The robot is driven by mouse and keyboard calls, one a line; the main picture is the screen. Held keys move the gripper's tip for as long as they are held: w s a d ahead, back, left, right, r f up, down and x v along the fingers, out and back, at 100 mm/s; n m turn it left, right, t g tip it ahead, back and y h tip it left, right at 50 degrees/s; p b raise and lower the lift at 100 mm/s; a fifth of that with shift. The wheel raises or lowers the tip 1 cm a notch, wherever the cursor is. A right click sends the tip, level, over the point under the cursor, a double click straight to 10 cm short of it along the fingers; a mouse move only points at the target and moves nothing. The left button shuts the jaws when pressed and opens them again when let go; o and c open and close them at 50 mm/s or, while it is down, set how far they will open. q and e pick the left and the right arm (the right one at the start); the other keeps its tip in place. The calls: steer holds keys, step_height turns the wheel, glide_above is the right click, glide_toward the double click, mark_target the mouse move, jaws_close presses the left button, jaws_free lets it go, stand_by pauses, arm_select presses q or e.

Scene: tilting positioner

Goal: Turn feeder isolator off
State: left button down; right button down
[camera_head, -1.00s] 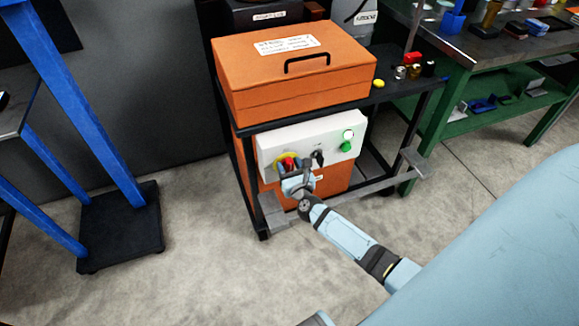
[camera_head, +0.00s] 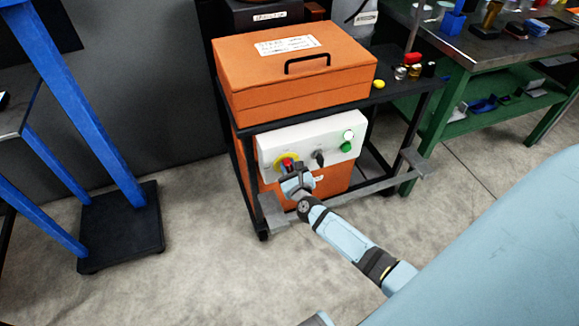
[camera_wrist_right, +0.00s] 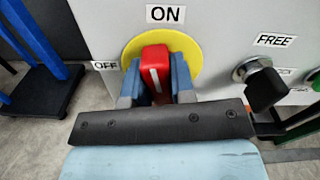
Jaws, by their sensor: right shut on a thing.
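The feeder isolator is a red handle (camera_wrist_right: 155,72) with a white line, on a round yellow plate (camera_wrist_right: 190,46). An ON label (camera_wrist_right: 165,14) is above it and an OFF label (camera_wrist_right: 105,65) to its left. The white line stands nearly upright, towards ON. In the head view the red handle (camera_head: 287,163) is small on the white panel (camera_head: 318,135). My right gripper (camera_wrist_right: 155,82) is shut on the handle, one blue finger on each side; it also shows in the head view (camera_head: 289,172). My left gripper is not in view.
A black selector (camera_wrist_right: 265,88) marked FREE is close to the right of the gripper. A lit white lamp and a green button (camera_head: 346,146) are farther right. An orange box (camera_head: 290,75) tops the cart. A green bench (camera_head: 480,90) stands right; blue posts (camera_head: 80,110) left.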

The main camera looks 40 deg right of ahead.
steer(key=n, duration=0.4)
steer(key=shift+a+f+n+p, duration=0.1)
steer(key=shift+a+n+p, duration=0.1)
steer(key=shift+n+p, duration=0.15)
steer(key=n, duration=0.3)
steer(key=shift+a+f+n+p, duration=0.15)
steer(key=shift+n+p, duration=0.2)
steer(key=shift+p, duration=0.05)
steer(key=n+p, duration=0.1)
steer(key=n, duration=0.2)
steer(key=shift+w+a+f, duration=0.1)
steer(key=shift+f, duration=0.05)
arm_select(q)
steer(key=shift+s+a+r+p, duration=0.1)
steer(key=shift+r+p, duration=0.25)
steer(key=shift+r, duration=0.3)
arm_select(e)
steer(key=shift+f+n, duration=0.2)
steer(key=shift+n, duration=1.8)
steer(key=c, duration=1)
jaws_free()
steer(key=shift+o, duration=0.2)
